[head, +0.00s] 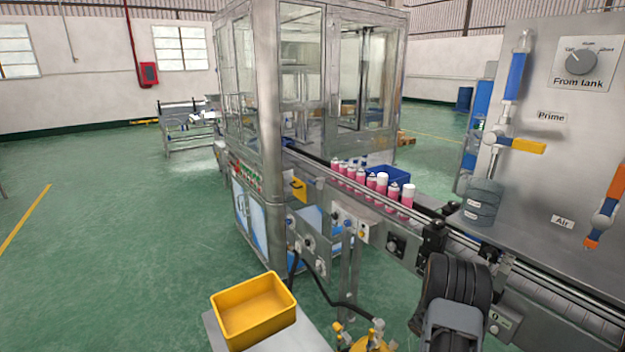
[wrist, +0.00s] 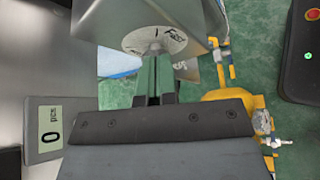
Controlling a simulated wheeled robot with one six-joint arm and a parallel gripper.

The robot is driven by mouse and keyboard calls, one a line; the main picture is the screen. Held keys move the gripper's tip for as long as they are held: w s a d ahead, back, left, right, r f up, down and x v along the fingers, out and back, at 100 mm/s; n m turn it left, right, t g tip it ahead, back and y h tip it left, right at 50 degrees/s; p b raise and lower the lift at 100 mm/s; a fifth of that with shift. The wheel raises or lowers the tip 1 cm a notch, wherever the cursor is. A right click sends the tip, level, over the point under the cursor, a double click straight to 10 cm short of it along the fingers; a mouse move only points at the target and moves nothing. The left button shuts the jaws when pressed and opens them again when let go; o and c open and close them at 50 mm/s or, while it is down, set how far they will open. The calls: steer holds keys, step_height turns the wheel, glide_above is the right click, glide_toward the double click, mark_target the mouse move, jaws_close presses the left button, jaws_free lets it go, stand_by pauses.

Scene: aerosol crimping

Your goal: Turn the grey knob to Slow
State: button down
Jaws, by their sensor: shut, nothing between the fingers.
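In the wrist view, a round pale dial plate (wrist: 150,38) is fixed on a steel box and carries the word Fast at its right. The middle of the dial, where a grey knob would sit, is largely hidden by my fingertips. My gripper (wrist: 155,62) is shut and empty, its two fingers side by side, tips at the dial's lower edge. I cannot tell whether they touch it, nor where the knob points. In the head view my dark arm end covers this spot. Another grey knob (head: 580,61) sits on the From tank panel, far from my gripper.
A counter display reading 0 pcs (wrist: 48,128) is left of my gripper in the wrist view. Yellow equipment (wrist: 225,108) stands at its right. Pink cans (head: 370,184) line the conveyor. A yellow bin (head: 254,307) stands front left.

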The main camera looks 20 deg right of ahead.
steer(key=shift+s+d, duration=0.2)
steer(key=shift+s, duration=0.6)
stand_by(0.4)
steer(key=shift+w+d+r+b, duration=0.15)
steer(key=shift+d+r+b, duration=0.3)
steer(key=shift+d+b, duration=0.5)
stand_by(0.3)
steer(key=shift+a+r, duration=0.25)
steer(key=shift+r, duration=0.1)
steer(key=w+a+b, duration=0.1)
steer(key=w+a, duration=0.1)
steer(key=w, duration=0.3)
steer(key=shift+w, duration=0.4)
stand_by(0.5)
